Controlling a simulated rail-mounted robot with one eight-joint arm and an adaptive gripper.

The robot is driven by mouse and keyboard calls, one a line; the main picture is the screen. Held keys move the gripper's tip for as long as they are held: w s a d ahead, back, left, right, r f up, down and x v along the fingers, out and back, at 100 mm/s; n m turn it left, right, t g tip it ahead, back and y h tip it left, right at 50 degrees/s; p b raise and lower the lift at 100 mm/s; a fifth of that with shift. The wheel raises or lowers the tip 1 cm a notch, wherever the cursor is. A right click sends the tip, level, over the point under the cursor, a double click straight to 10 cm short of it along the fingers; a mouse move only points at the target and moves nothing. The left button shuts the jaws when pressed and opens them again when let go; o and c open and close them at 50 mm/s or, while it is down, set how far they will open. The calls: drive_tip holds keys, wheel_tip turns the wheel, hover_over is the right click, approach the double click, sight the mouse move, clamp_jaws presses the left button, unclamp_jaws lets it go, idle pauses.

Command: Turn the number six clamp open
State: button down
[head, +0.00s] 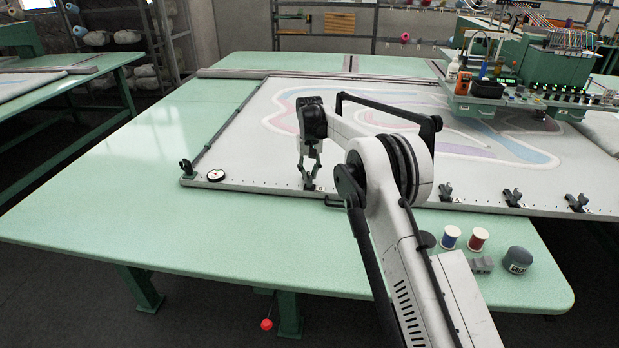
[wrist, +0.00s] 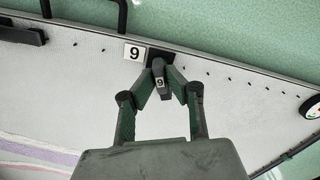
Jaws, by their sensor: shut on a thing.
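The clamp (wrist: 160,54) sits on the edge of the white frame, dark with an upright lever carrying a small number tag. The tag and the white number plate (wrist: 134,52) beside it read as 9 in the wrist view. That view is turned around from the head view, so the mark fits a 6 upside down. My gripper (head: 310,176) reaches down onto the clamp at the frame's near edge. In the wrist view its fingers (wrist: 163,84) are shut on the clamp lever, one on each side. The fingers hide part of the clamp base.
Other clamps (head: 445,192) stand along the near edge to the right. A round dial (head: 216,176) and a corner clamp (head: 186,166) are at the left. Thread spools (head: 450,237) and a dark jar (head: 517,260) stand at the front right. The green table's left side is clear.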

sight(310, 174)
drive_tip(key=n+b, duration=0.2)
drive_tip(key=n, duration=0.4)
drive_tip(key=n+b, duration=0.1)
drive_tip(key=n, duration=0.6)
drive_tip(key=shift+n+b, duration=0.3)
idle(0.4)
drive_tip(key=c, duration=1.8)
unclamp_jaws()
wheel_tip(310, 174, up, 12)
drive_tip(key=shift+r, duration=0.1)
